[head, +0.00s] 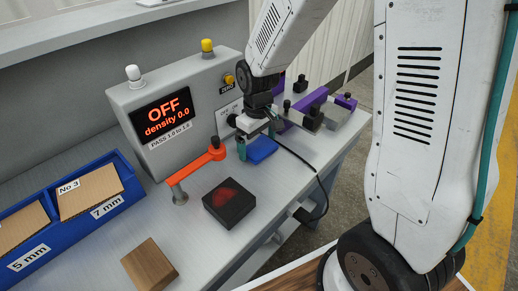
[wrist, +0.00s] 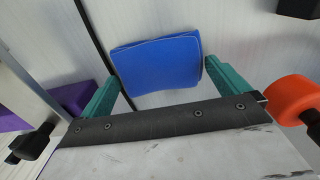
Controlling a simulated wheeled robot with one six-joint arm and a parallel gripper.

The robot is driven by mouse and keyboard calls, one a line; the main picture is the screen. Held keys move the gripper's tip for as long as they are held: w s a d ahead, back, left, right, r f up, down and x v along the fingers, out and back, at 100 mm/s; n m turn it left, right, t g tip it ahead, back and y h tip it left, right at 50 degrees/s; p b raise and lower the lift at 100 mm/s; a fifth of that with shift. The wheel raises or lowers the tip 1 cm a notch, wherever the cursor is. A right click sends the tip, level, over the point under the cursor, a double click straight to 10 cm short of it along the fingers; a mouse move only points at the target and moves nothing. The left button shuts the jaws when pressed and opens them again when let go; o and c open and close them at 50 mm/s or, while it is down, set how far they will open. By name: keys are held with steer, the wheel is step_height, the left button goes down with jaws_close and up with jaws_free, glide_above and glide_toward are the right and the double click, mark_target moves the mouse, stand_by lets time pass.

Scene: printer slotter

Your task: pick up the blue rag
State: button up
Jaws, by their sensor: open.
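The blue rag (head: 260,149) lies folded flat on the light workbench, below my gripper (head: 256,143) in the head view. In the wrist view the rag (wrist: 157,63) is a folded blue pad lying between and just beyond the green fingertips of my gripper (wrist: 160,75). The fingers stand apart, one to each side of the rag, and hold nothing. I cannot tell how high the fingertips are above the bench.
An orange lever (head: 196,170) stands left of the rag; its knob (wrist: 291,99) is close to my right finger. A black block (head: 229,203) lies nearer. Purple-and-metal fixtures (head: 310,103) stand behind right. A grey control box (head: 175,110) reads OFF.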

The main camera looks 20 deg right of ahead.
steer(key=shift+f, duration=0.25)
steer(key=c, duration=0.8)
steer(key=shift+r, duration=0.15)
